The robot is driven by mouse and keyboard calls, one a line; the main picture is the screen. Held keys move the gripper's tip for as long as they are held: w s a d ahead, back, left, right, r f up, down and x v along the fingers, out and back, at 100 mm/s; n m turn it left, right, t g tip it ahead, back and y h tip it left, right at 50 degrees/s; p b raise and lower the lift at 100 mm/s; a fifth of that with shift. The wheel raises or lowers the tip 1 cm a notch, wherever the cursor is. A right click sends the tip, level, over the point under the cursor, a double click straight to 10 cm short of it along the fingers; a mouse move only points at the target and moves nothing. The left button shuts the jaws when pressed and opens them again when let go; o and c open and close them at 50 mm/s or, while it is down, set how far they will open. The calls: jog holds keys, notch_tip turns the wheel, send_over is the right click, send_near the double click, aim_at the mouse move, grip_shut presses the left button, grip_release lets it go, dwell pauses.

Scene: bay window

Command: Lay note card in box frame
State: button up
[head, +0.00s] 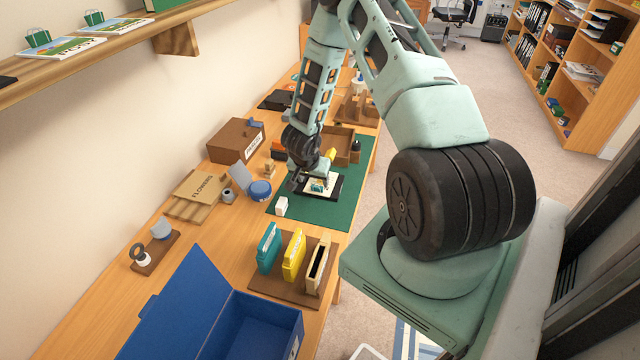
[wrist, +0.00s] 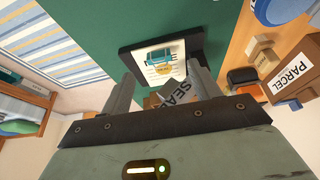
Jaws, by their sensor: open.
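A dark box frame (head: 338,186) lies on the green mat (head: 340,215), and it also shows in the wrist view (wrist: 126,52). A white note card (wrist: 172,72) with a teal and yellow picture and dark lines lies within the frame's outline; it shows in the head view too (head: 327,178). I cannot tell whether it lies fully flat. My gripper (wrist: 161,72) is open, with its fingers pointing at the frame's near side. In the head view my gripper (head: 299,182) is low over the frame's left part, hiding some of it. A grey piece lettered "SEA" (wrist: 179,95) shows between the fingers.
A rack with upright folders (head: 282,283) and an open blue box (head: 262,322) stand nearer. A wall shelf (head: 110,48) overhangs the desk.

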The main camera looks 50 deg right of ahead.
aim_at(316, 186)
jog(key=shift+p+x, duration=0.95)
jog(key=shift+x, duration=1.9)
jog(key=shift+s+d+r, duration=0.1)
jog(key=shift+d, duration=0.05)
jog(key=shift+c, duration=0.3)
jog(key=c, duration=1.1)
jog(key=shift+r, duration=0.1)
